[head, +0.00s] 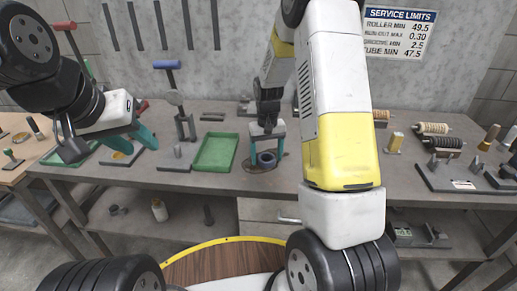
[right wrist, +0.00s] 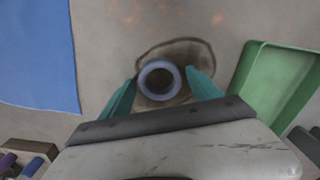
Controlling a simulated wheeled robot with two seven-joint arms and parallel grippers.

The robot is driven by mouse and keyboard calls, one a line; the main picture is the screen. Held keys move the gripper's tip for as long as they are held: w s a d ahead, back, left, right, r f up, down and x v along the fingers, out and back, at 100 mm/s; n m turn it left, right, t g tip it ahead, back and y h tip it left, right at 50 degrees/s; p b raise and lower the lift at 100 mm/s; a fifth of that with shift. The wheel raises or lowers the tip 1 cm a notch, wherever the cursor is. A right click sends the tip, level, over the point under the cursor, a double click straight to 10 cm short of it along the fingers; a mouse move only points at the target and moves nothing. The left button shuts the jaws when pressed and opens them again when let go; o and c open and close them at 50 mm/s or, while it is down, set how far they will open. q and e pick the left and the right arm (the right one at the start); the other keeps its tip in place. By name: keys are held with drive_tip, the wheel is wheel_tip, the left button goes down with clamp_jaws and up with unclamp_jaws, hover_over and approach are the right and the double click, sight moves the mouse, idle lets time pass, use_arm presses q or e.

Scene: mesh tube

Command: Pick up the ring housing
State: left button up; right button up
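The ring housing is a small blue-grey ring (right wrist: 159,97) lying on a dark round stain on the grey bench. It also shows in the head view (head: 266,163), below my right gripper (head: 267,152). In the right wrist view, the teal fingers of my right gripper (right wrist: 162,80) stand apart, one on each side of the ring, with small gaps showing. Whether the fingertips are down at the ring's height is hard to tell. My left gripper (head: 130,139) has teal fingers spread apart, with nothing seen between them, over the left part of the bench.
A green tray (head: 215,152) sits just left of the ring and shows on the right in the wrist view (right wrist: 270,85). A blue surface (right wrist: 38,50) lies on the other side. Metal stands (head: 183,125) are left of the tray. Rollers (head: 440,141) stand at the right.

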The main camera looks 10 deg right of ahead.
drive_tip(key=c, duration=1.4)
clamp_jaws()
drive_tip(key=shift+r, duration=0.15)
